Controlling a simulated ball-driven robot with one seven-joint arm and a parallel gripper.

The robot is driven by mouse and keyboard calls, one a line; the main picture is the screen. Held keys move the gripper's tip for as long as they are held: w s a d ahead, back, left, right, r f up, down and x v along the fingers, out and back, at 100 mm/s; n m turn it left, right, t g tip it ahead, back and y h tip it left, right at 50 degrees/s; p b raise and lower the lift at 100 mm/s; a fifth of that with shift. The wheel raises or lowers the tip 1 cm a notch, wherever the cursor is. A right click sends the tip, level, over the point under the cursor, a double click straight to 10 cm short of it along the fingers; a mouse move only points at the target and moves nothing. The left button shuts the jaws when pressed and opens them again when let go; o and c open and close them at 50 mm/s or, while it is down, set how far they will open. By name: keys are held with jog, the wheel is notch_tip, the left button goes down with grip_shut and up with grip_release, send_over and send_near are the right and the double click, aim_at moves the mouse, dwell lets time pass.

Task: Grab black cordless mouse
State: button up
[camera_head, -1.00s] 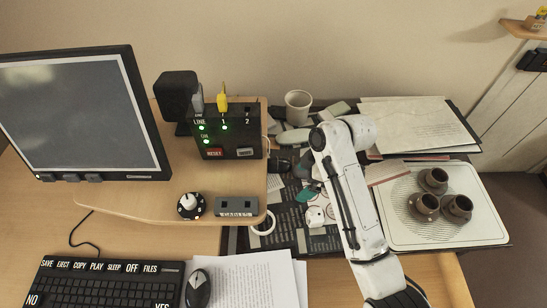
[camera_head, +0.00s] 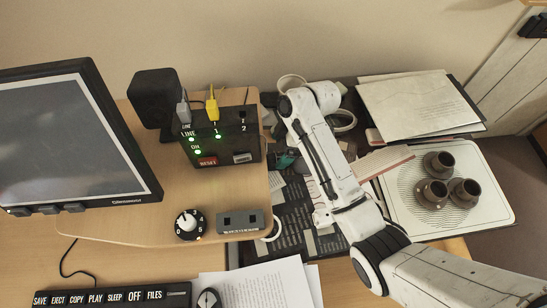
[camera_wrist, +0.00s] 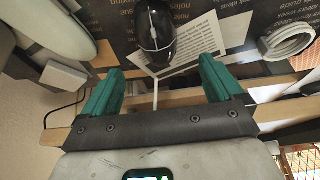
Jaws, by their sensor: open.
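A black mouse (camera_wrist: 156,30) with a pale centre strip lies on a dark printed mat (camera_wrist: 215,75) in the wrist view. It is at the top middle, ahead of my gripper (camera_wrist: 160,72). The green fingers are open, with nothing between them; the mouse lies beyond the fingertips, apart from them. In the head view my gripper (camera_head: 285,160) shows only as a bit of green behind the box's right side, and I cannot make out this mouse there. Another black and grey mouse (camera_head: 208,299) sits beside the keyboard at the bottom edge.
A black box (camera_head: 225,140) with cables and a speaker (camera_head: 153,97) stand left of my gripper. A tape roll (camera_wrist: 290,42) lies right of the mouse.

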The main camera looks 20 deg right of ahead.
aim_at(276, 156)
jog(key=shift+d+x, duration=0.2)
jog(key=shift+x, duration=1.25)
jog(key=shift+d+x, duration=0.2)
jog(key=shift+x, duration=1.25)
jog(key=shift+f, duration=0.1)
jog(key=shift+c, duration=0.2)
jog(key=c, duration=1.1)
jog(key=shift+c, duration=0.2)
